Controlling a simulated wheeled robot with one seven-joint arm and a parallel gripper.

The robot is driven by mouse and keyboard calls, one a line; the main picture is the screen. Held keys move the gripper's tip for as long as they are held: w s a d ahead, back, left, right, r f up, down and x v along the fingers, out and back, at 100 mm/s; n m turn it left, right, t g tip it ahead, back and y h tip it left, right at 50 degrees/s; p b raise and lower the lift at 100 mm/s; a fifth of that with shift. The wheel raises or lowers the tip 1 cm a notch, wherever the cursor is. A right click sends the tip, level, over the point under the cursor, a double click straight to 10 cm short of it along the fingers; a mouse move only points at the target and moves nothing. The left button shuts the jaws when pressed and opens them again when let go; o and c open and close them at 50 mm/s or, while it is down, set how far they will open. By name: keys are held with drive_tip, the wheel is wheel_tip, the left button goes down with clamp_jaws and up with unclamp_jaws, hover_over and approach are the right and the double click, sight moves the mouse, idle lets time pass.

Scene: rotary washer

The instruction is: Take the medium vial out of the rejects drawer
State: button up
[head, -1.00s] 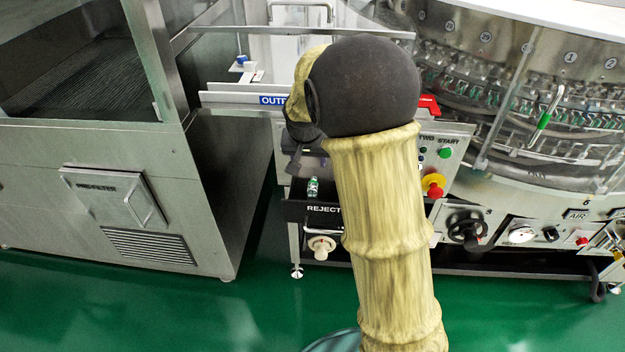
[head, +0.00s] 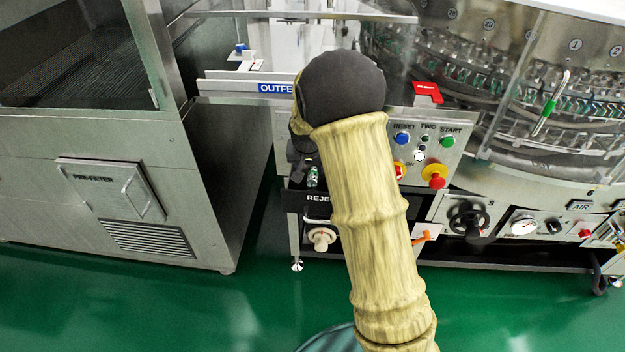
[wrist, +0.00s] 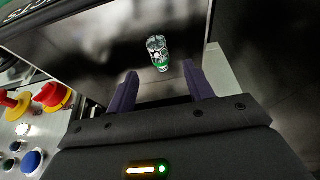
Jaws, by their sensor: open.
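A small clear vial with a green end (wrist: 158,52) lies in the black rejects drawer (wrist: 100,52) in the wrist view. It also shows in the head view (head: 312,177), just above the drawer's front label. My gripper (wrist: 165,84) is open, its two purple fingers apart, with the vial just beyond and between the fingertips. Nothing is between the fingers. In the head view my arm hides most of the gripper and the right part of the drawer.
The control panel (head: 428,150) with blue, green and red-yellow buttons stands right of the drawer, and its buttons (wrist: 55,97) are close in the wrist view. The outfeed rail (head: 235,87) runs above. A steel cabinet (head: 95,180) stands at the left.

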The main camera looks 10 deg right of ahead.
sight(312, 176)
drive_tip(key=shift+x, duration=0.75)
drive_tip(key=shift+b+x, duration=0.65)
drive_tip(key=shift+x, duration=2.05)
drive_tip(key=shift+s, duration=0.1)
drive_tip(key=c, duration=1.1)
drive_tip(key=shift+o, duration=0.2)
drive_tip(key=shift+r, duration=0.15)
